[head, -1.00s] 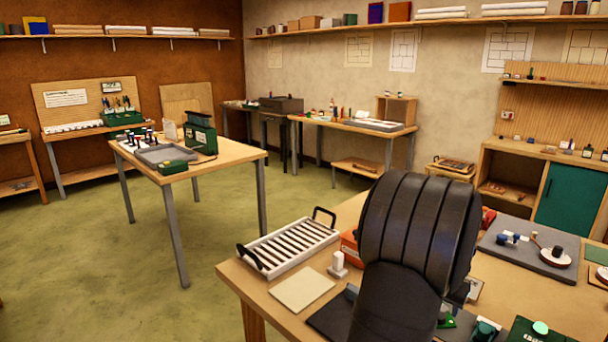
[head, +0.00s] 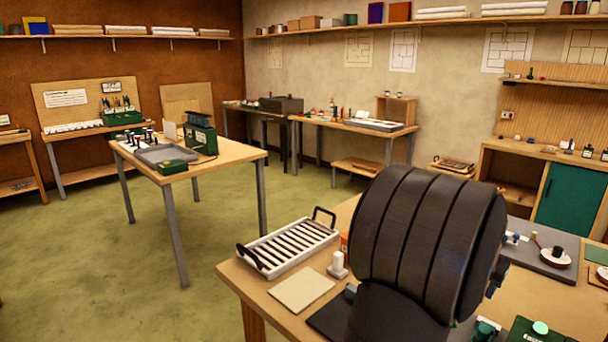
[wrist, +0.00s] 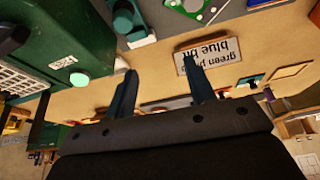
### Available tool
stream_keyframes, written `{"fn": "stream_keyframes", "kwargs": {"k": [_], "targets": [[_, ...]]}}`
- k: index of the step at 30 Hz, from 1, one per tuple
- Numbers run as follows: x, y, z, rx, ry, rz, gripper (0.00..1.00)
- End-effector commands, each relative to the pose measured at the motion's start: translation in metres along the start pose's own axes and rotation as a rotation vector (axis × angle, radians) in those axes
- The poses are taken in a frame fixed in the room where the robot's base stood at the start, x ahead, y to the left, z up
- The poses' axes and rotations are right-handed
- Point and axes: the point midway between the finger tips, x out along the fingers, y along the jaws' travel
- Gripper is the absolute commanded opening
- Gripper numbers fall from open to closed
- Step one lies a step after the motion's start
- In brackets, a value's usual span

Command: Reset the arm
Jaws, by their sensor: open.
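My gripper (wrist: 163,92) shows in the wrist view with its two dark fingers apart and nothing between them. In the head view my arm's large black ribbed link stands over the near workbench (head: 262,305) and hides the gripper and much of the bench top. The wrist view looks across a bench top upside down. A label sign (wrist: 209,62) with the words "green" and "blue" stands beyond the right finger. A green box (wrist: 60,50) with a pale green button fills the left side of that view.
A white slatted rack (head: 290,246) with black handles sits at the near bench's left end, beside a tan square (head: 301,291) and a small white piece (head: 337,266). A grey board (head: 548,262) lies to the right of my arm. Another table (head: 230,153) stands across open floor.

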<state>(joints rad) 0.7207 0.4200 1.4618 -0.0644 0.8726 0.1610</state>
Motion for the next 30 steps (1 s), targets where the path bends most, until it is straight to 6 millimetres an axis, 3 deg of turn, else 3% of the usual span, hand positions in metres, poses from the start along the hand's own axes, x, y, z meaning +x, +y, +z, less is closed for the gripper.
{"fn": "stream_keyframes", "kwargs": {"k": [16,30], "targets": [[-0.044,0.102,0.010,0.104,0.000,0.044,0.50],[-0.086,0.182,0.035,0.191,0.000,0.080,0.50]]}}
